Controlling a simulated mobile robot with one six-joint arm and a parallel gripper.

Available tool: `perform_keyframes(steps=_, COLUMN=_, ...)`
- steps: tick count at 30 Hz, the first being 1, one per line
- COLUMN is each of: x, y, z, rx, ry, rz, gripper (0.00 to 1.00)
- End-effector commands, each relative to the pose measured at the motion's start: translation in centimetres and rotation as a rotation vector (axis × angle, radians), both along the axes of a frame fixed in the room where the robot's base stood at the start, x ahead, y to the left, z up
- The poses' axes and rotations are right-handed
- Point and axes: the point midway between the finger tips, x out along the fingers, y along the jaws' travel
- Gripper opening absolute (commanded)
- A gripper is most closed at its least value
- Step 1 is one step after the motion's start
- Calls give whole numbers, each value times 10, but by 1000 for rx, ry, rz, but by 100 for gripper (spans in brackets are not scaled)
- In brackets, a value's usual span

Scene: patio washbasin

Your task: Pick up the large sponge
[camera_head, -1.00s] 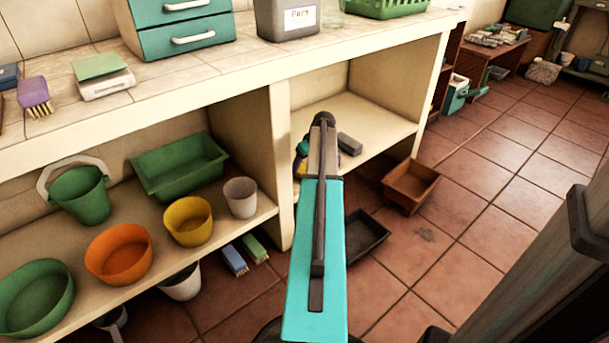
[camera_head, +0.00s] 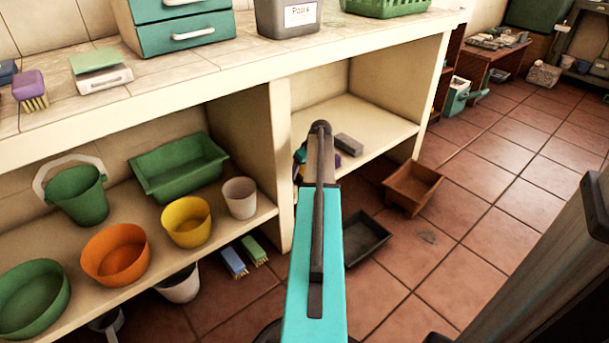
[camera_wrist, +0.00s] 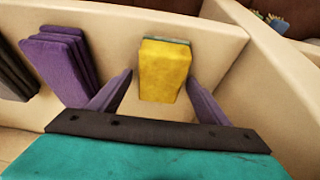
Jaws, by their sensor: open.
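My gripper (camera_wrist: 160,78) is open, with one finger to the left of the sponge and one to the right. The gap between the fingers is empty or just short of the sponge; I cannot tell whether either finger touches it. In the head view, my arm hides the gripper and most of the things in this right-hand shelf bay.
Purple slabs (camera_wrist: 62,62) lean just left of my gripper, with dark grey ones (camera_wrist: 14,75) beyond. In the head view, a shelf upright (camera_head: 279,165) stands left of my arm and a grey block (camera_head: 348,144) lies to the right. The countertop (camera_head: 235,65) is overhead.

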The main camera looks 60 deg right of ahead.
Motion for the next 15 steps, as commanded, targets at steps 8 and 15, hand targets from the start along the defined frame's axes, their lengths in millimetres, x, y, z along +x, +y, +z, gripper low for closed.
perform_keyframes(steps=8, x=0, y=0, z=0, rx=0, ry=0, rz=0, gripper=35)
perform_keyframes(steps=15, x=0, y=0, z=0, rx=0, ry=0, rz=0, gripper=26)
